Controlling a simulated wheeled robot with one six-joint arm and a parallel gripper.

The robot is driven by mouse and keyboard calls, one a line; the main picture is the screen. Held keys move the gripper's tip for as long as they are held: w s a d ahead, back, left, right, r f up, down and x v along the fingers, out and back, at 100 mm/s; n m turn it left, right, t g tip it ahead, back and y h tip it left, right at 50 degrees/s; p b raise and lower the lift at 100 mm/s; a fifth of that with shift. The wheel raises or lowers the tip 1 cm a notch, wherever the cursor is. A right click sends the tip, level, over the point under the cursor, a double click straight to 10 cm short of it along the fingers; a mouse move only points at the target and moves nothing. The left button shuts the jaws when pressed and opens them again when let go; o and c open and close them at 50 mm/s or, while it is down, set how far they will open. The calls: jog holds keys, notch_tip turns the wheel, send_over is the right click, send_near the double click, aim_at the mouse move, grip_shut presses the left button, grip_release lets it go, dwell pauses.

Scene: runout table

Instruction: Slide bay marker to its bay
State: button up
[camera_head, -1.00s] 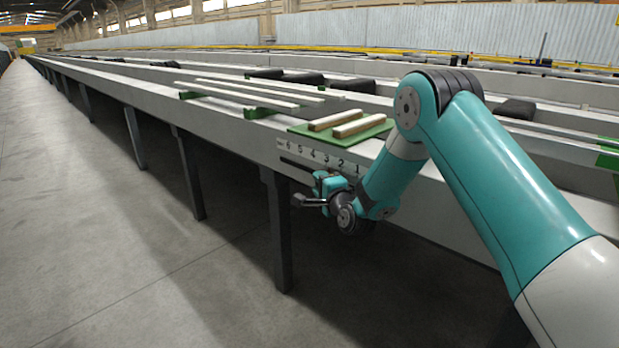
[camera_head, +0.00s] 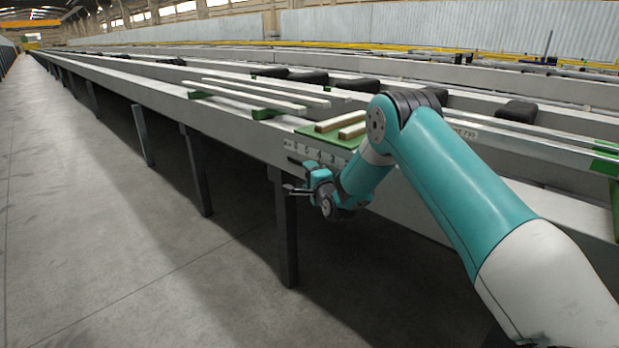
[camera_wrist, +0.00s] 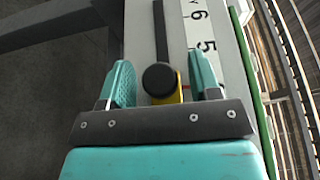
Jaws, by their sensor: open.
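The bay marker (camera_wrist: 182,95) is yellow with a round black knob (camera_wrist: 159,80) and sits at the end of a dark slot (camera_wrist: 160,30) in the wrist view. My gripper (camera_wrist: 162,88) is open, with one teal finger on each side of the knob and a gap to it on the left. The number strip (camera_wrist: 204,40) beside the slot shows 6 and 5 in the wrist view; the strip (camera_head: 300,150) is partly hidden by my arm in the head view. In the head view my gripper (camera_head: 297,190) is at the table's front face, and the marker cannot be made out.
A green board (camera_head: 308,131) with wooden bars (camera_head: 338,121) lies on the table above the strip. The long grey table edge (camera_head: 235,140) runs to the far left. A dark leg (camera_head: 287,240) stands below my gripper. The floor (camera_head: 110,250) at left is clear.

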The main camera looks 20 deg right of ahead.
jog(key=shift+s, duration=0.1)
jog(key=s+b, duration=1.2)
jog(key=s, duration=0.5)
jog(key=shift+s, duration=0.15)
